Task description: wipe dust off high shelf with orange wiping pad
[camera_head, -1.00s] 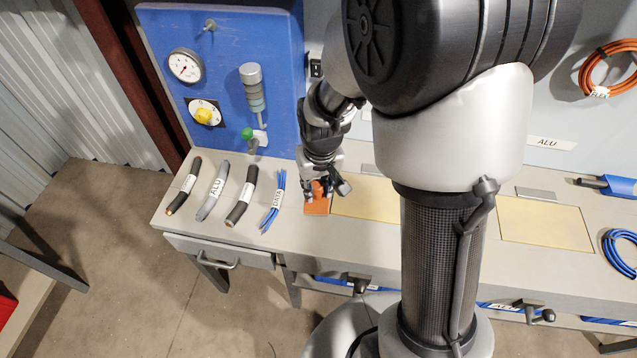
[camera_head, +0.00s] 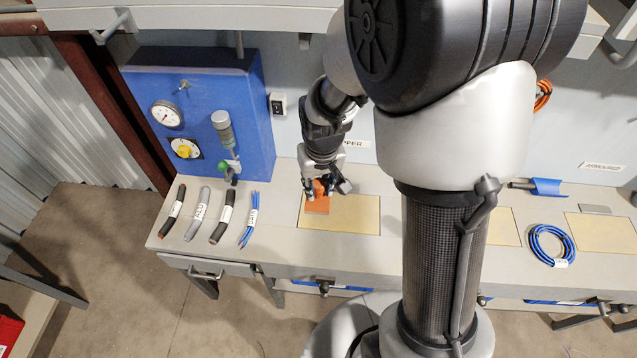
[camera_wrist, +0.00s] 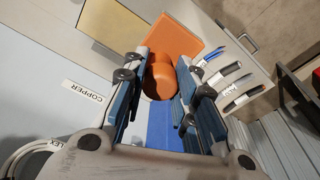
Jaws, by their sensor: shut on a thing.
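My gripper (camera_head: 320,188) is shut on the round orange handle (camera_wrist: 160,77) of the orange wiping pad (camera_head: 318,206). In the wrist view its blue-grey fingers stand on both sides of the handle, and the flat square pad (camera_wrist: 187,34) shows beyond it. In the head view the pad appears in front of the left yellow panel of the bench, seemingly above it. The high shelf (camera_head: 215,18) runs along the top edge of the head view, well above the gripper. Its top is only partly in view, and I cannot make out dust on it.
The grey bench (camera_head: 400,260) carries several short cables (camera_head: 196,214) at left and a blue cable coil (camera_head: 551,246) at right. A blue gauge panel (camera_head: 200,110) stands behind the cables, left of my gripper. A bracket (camera_head: 110,28) hangs below the shelf's left end.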

